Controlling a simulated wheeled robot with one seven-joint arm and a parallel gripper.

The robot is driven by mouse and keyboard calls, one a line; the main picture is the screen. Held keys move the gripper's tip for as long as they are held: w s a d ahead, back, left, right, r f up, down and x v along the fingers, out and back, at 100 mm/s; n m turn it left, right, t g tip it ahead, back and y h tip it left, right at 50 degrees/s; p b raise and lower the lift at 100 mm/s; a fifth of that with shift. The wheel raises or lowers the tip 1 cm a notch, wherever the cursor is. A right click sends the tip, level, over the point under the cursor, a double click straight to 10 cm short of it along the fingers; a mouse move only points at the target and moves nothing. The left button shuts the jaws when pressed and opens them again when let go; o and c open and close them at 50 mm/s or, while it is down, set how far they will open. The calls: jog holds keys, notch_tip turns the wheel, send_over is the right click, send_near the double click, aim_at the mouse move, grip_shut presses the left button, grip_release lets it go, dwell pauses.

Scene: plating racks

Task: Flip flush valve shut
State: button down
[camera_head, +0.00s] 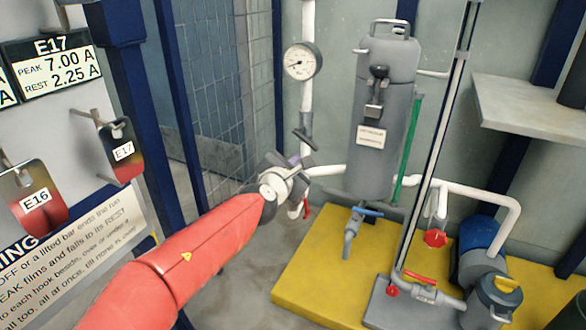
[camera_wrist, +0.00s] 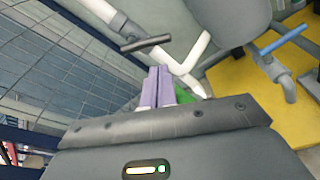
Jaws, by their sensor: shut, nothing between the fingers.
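Several lever valves show in the head view, and I cannot tell for sure which is the flush valve. A red-lever valve (camera_head: 420,278) sits low on the yellow base with a small label too blurred to read. A blue-lever valve (camera_head: 366,211) hangs under the grey canister; its blue lever also shows in the wrist view (camera_wrist: 285,38). A dark lever (camera_head: 305,139) is on the upright pipe and shows in the wrist view (camera_wrist: 147,43), ahead of my fingers. My gripper (camera_head: 297,161) is shut and empty, its purple fingers (camera_wrist: 158,88) just below that lever in the picture.
The grey canister (camera_head: 382,120) stands right of the pressure gauge (camera_head: 302,61). A blue pump (camera_head: 480,247) and a dark capped unit (camera_head: 495,296) stand on the yellow base (camera_head: 320,275). A grey shelf (camera_head: 530,112) juts out at right. Mesh fencing (camera_head: 220,110) is at left.

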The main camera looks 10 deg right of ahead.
aim_at(306, 140)
jog(key=x, duration=0.5)
jog(key=shift+w+d+f+b, duration=0.1)
jog(key=shift+w+d+b, duration=0.15)
jog(key=shift+w+b, duration=0.05)
jog(key=shift+d, duration=0.15)
